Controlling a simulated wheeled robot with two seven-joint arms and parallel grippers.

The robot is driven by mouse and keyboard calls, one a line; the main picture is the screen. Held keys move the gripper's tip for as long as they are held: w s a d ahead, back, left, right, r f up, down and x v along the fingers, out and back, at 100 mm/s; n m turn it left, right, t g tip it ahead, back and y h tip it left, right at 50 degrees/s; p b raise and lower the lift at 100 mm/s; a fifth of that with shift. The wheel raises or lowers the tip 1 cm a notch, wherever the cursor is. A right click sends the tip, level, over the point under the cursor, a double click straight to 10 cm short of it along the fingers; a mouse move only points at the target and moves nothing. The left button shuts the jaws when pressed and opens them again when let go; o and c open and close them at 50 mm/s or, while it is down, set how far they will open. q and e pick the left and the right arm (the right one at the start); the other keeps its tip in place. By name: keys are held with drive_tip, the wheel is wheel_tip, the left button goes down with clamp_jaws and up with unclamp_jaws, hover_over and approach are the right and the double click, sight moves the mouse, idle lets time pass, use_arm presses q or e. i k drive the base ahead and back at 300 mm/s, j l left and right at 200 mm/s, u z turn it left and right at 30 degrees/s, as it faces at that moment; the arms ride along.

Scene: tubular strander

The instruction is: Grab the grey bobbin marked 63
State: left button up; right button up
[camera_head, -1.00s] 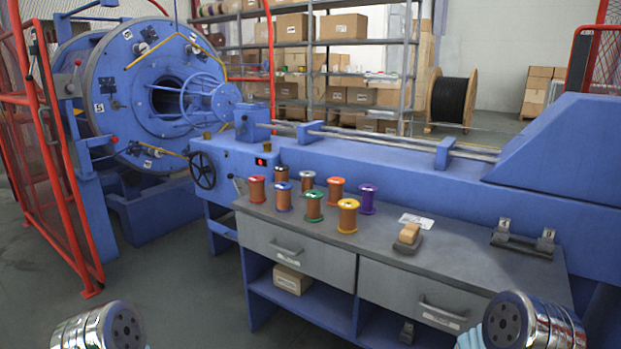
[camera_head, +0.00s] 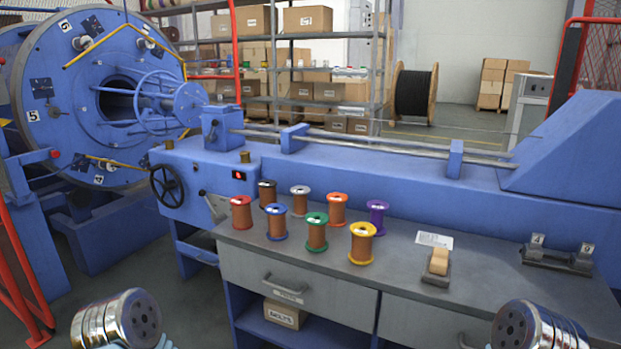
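Several copper-coloured bobbins with coloured flanges stand upright on the grey workbench top (camera_head: 400,275). The grey bobbin (camera_head: 300,201) has pale flanges and stands in the back row, between the dark bobbin (camera_head: 267,195) and the orange bobbin (camera_head: 337,211). Its marking is too small to read. In front stand the red bobbin (camera_head: 241,214), blue bobbin (camera_head: 276,223), green bobbin (camera_head: 316,233) and yellow bobbin (camera_head: 362,244). The purple bobbin (camera_head: 376,218) is at the right. Only chrome-ringed arm links of mine show at the bottom corners; neither gripper's fingers are in view.
A block with a tan top (camera_head: 438,263) and a white card (camera_head: 435,240) lie right of the bobbins. A dark holder with number tags (camera_head: 556,260) sits farther right. The blue strander bed (camera_head: 400,175) runs behind the bench. A handwheel (camera_head: 168,186) is at its left.

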sight(300, 193)
drive_tip(key=i+j+z, duration=0.25)
drive_tip(key=i+j, duration=0.15)
drive_tip(key=j, duration=0.2)
drive_tip(key=i+j+z, duration=0.15)
drive_tip(key=j, duration=0.2)
drive_tip(key=i+j+z, duration=0.1)
drive_tip(key=j, duration=0.25)
drive_tip(key=i+j+z, duration=0.25)
drive_tip(key=i+j, duration=0.15)
drive_tip(key=j, duration=0.35)
